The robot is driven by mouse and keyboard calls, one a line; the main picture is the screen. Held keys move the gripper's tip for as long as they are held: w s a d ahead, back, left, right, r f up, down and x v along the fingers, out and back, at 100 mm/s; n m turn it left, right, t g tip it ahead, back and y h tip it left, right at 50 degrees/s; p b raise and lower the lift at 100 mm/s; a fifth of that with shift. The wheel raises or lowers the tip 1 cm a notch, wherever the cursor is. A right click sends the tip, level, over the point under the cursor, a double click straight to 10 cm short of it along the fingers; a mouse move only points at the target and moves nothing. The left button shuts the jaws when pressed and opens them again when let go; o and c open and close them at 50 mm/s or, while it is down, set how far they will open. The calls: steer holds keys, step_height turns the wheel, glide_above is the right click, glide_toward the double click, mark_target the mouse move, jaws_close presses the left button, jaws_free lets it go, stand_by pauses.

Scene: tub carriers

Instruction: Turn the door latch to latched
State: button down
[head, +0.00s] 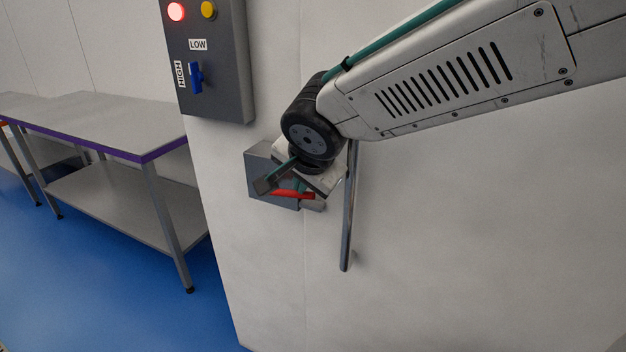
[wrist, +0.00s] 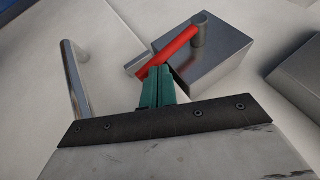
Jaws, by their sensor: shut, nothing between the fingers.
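The door latch is a red lever (head: 292,194) on a grey metal box (head: 257,184) fixed to the pale wall. In the wrist view the red lever (wrist: 176,49) runs from a round grey pivot (wrist: 200,32) on the box (wrist: 222,62) down and left, to a small grey metal piece (wrist: 139,65). My gripper (head: 302,187) is in front of the latch in the head view. In the wrist view its teal fingers (wrist: 158,82) are together and empty, close beside the lever's outer part. I cannot tell whether they touch it. My wrist hides part of the box in the head view.
A vertical metal door handle (head: 348,225) stands right of the latch; it is at the left in the wrist view (wrist: 76,80). A dark control panel (head: 222,102) with a blue switch hangs above left. A grey table (head: 110,125) stands at left on blue floor.

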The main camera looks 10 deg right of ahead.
steer(key=s+d+v, duration=0.1)
steer(key=v, duration=1.1)
steer(key=w+a+r+n+g+h, duration=0.2)
steer(key=w+a+r+g+h, duration=0.15)
steer(key=w+a+g, duration=0.45)
steer(key=shift+t, duration=0.6)
steer(key=x, duration=0.4)
steer(key=w+d+x, duration=0.1)
steer(key=x, duration=0.9)
steer(key=shift+w+d+r, duration=0.15)
steer(key=shift+w+d, duration=0.05)
steer(key=shift+d, duration=0.2)
